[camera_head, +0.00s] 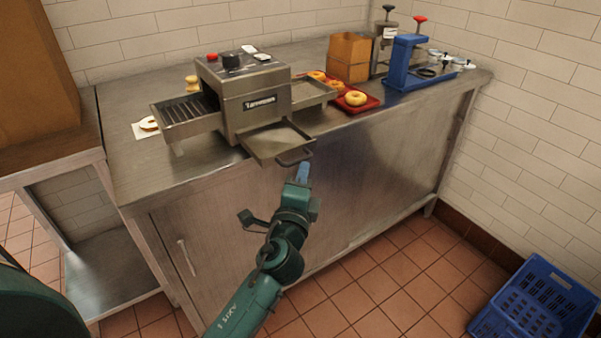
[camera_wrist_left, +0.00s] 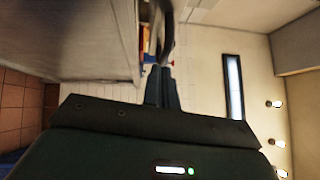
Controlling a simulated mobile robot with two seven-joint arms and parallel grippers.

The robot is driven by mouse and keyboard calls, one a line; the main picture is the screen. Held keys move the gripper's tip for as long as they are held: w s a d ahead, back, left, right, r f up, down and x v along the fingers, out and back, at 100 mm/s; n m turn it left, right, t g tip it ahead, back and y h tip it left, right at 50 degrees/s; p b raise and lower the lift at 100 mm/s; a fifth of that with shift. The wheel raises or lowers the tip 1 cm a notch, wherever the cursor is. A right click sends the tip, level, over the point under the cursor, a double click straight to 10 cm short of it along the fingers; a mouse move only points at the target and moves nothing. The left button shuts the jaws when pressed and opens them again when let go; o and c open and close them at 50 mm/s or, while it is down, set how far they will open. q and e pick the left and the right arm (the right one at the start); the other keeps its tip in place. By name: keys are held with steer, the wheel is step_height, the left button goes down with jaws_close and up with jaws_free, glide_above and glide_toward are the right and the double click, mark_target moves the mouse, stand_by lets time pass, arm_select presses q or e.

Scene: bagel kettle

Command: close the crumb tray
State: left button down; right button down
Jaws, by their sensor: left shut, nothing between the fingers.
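The crumb tray (camera_head: 277,141) is a flat metal tray sticking out of the lower front of the conveyor toaster (camera_head: 252,98), over the counter's front edge. Its looped handle (camera_head: 295,158) faces me. My left gripper (camera_head: 304,166) is shut and empty, with its fingertips just below and in front of the handle; I cannot tell whether they touch it. In the left wrist view the closed fingers (camera_wrist_left: 161,72) point at a dark curved bar (camera_wrist_left: 166,35), which looks like the handle. My right gripper is not in view.
The steel counter (camera_head: 360,150) also holds a red tray of bagels (camera_head: 357,104), a wooden box (camera_head: 349,57) and a blue stand (camera_head: 405,62). A slice lies on a white sheet (camera_head: 146,128) at left. A blue crate (camera_head: 538,300) stands on the floor at right.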

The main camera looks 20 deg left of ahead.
mark_target(269, 145)
arm_select(q)
steer(key=shift+w, duration=0.1)
stand_by(0.4)
steer(key=w+a, duration=0.2)
steer(key=a, duration=0.1)
steer(key=w+a, duration=0.5)
steer(key=a, duration=0.2)
steer(key=shift+w, duration=0.4)
steer(key=shift+w+a, duration=0.2)
steer(key=shift+a, duration=0.15)
steer(key=shift+a+r, duration=0.15)
steer(key=shift+r, duration=0.05)
